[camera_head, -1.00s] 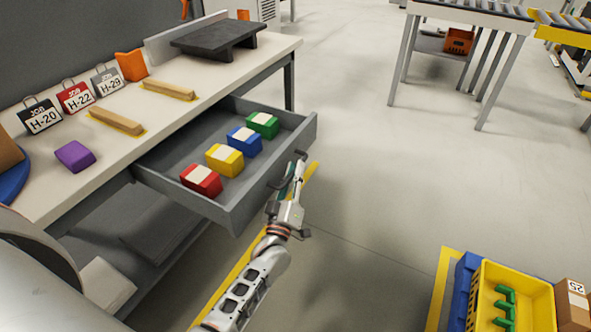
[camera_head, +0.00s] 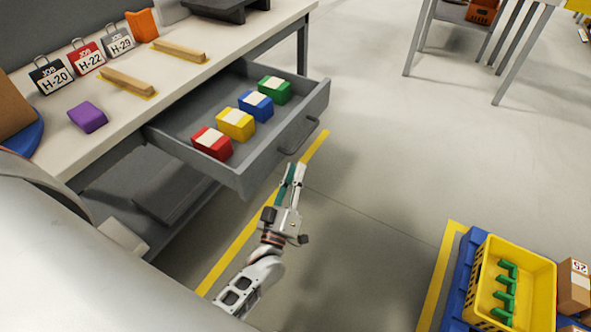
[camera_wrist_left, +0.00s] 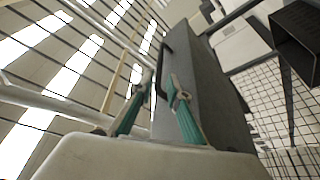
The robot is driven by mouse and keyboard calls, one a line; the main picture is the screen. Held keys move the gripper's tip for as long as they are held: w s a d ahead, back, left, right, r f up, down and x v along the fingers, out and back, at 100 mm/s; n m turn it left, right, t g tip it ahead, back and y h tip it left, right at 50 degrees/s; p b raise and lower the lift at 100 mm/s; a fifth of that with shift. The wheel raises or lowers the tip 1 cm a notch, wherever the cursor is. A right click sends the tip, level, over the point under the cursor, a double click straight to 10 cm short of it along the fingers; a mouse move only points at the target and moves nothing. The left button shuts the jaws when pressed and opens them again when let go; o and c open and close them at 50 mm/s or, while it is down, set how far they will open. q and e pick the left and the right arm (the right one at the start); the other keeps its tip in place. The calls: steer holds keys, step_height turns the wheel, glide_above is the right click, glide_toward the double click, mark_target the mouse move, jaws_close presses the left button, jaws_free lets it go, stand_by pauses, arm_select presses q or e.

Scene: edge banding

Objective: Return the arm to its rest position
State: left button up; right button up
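My left gripper (camera_head: 297,166) is just in front of the open drawer (camera_head: 245,180), below and apart from the drawer's handle (camera_head: 301,137) in the head view. Its two teal-padded fingers stand apart with nothing between them; the left wrist view shows the gripper (camera_wrist_left: 158,82) facing the grey drawer front (camera_wrist_left: 205,95) and its dark handle (camera_wrist_left: 162,62). My left arm reaches up from the bottom of the head view. My right gripper is not in view.
The drawer holds red (camera_head: 212,143), yellow (camera_head: 236,124), blue (camera_head: 257,105) and green (camera_head: 275,89) blocks. The workbench (camera_head: 185,75) bears job tags, wooden strips and a purple block (camera_head: 87,117). A yellow crate (camera_head: 545,285) stands lower right. The floor between is clear.

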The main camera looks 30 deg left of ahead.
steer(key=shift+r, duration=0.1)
arm_select(q)
steer(key=s+d+f+m+g+h+p, duration=0.1)
steer(key=s+f+m+g+h, duration=0.1)
steer(key=s, duration=0.5)
steer(key=s+d+f+m+g+h+p, duration=0.2)
steer(key=s+f+m+g, duration=0.2)
steer(key=s+m, duration=0.3)
steer(key=s+d+f+m+g+h+p, duration=0.2)
steer(key=s+f+m+g, duration=0.2)
steer(key=s, duration=0.4)
steer(key=shift+s+g, duration=0.3)
steer(key=shift+g, duration=0.3)
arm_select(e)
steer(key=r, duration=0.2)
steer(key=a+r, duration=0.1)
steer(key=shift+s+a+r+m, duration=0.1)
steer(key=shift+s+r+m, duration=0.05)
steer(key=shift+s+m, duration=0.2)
arm_select(q)
steer(key=shift+f, duration=0.1)
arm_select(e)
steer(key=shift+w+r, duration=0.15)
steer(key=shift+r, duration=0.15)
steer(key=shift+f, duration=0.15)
